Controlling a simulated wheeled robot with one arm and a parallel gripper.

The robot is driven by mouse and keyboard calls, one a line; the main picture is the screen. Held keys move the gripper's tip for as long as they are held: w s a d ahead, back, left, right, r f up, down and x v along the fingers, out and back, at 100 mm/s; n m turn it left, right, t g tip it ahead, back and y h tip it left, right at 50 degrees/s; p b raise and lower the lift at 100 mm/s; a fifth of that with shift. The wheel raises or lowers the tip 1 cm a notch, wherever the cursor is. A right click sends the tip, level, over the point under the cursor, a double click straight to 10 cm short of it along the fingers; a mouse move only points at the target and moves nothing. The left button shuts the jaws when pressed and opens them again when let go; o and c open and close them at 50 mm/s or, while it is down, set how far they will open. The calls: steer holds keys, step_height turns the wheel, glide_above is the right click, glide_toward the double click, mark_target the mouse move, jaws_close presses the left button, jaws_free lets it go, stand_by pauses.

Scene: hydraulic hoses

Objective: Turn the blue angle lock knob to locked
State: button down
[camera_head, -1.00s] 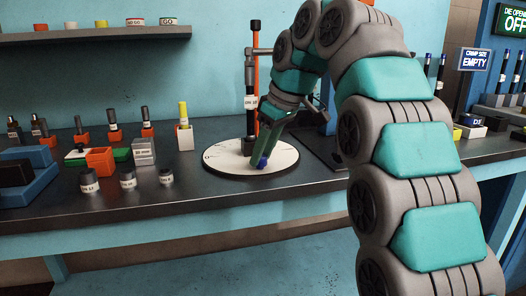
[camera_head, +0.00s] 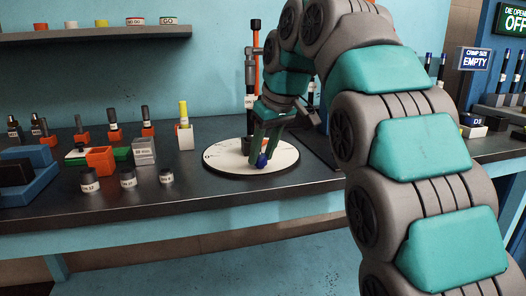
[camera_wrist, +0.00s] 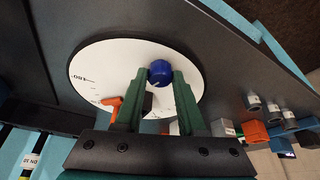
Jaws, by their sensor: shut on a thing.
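The blue angle lock knob (camera_head: 262,161) is at the front part of the round white dial plate (camera_head: 225,163) on the bench. In the wrist view the knob (camera_wrist: 160,72) is round, with a small light mark on its lower side. My gripper (camera_head: 261,155) reaches down to it, and its two green fingers are shut on the knob, one on each side. In the wrist view the gripper (camera_wrist: 159,76) has its fingertips against the knob. The white plate (camera_wrist: 100,65) carries printed scale marks at its left. Whether the knob stands at locked cannot be read.
An upright post with orange and black parts (camera_head: 250,75) stands behind the plate. Labelled cylinders (camera_head: 128,178) and orange blocks (camera_head: 101,160) stand to the left. An orange pointer-like part (camera_wrist: 112,103) lies by the left finger. The bench front edge (camera_head: 220,205) is clear.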

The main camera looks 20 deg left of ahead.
steer(key=m, duration=0.2)
steer(key=m+t+h, duration=0.1)
steer(key=m, duration=0.2)
steer(key=shift+s+a+r+m+t+h, duration=0.1)
steer(key=shift+a+m+t+h, duration=0.1)
steer(key=shift+m+t+h, duration=0.1)
steer(key=m+h, duration=0.1)
steer(key=m, duration=0.2)
steer(key=shift+a, duration=0.15)
steer(key=shift+m+h, duration=0.3)
steer(key=shift+m, duration=0.4)
steer(key=c, duration=0.5)
jaws_free()
steer(key=shift+s, duration=0.1)
